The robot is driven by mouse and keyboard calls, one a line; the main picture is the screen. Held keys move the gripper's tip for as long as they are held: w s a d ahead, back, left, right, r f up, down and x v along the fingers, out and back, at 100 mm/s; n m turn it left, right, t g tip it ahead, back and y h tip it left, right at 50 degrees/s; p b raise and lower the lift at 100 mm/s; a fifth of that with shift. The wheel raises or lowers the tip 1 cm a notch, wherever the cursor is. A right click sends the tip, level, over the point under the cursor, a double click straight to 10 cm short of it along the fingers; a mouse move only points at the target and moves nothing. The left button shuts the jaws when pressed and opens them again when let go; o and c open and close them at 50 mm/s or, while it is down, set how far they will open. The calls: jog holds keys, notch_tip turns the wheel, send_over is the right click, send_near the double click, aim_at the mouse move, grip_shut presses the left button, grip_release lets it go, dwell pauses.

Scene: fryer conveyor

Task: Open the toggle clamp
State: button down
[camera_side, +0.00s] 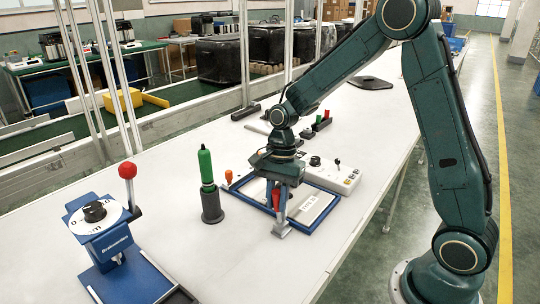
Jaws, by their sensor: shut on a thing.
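The toggle clamp (276,200) shows as a red handle above the blue-edged fixture frame (250,203), near the middle of the side view. A grey metal piece (281,229) stands just below it, and I cannot tell whether it belongs to the clamp. My gripper (277,189) reaches down from above and is shut on the red handle. The gripper body hides the top of the handle and much of the clamp, so the clamp arm's exact position cannot be told.
A green-handled tool stands in a dark holder (212,207) left of the fixture. A blue dial device (100,240) with a red ball lever (128,171) is at front left.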

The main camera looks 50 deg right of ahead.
dwell(0.3)
jog(key=c, duration=1.3)
grip_release()
jog(key=v, duration=1.4)
jog(key=shift+d+f, duration=0.1)
jog(key=shift+d, duration=0.05)
jog(key=s+a+r+n+t+h, duration=0.1)
jog(key=s+a+r+n+t, duration=0.15)
jog(key=s+n, duration=0.2)
jog(key=s+a+r+n+t, duration=0.1)
jog(key=s+r+n, duration=0.25)
jog(key=s, duration=0.25)
jog(key=s+f+n+t+h, duration=0.1)
jog(key=s+f+n+t, duration=0.1)
jog(key=s+n, duration=0.5)
jog(key=shift+s+d+n+t, duration=0.35)
jog(key=shift+s+n+t, duration=0.1)
jog(key=shift+s, duration=1.4)
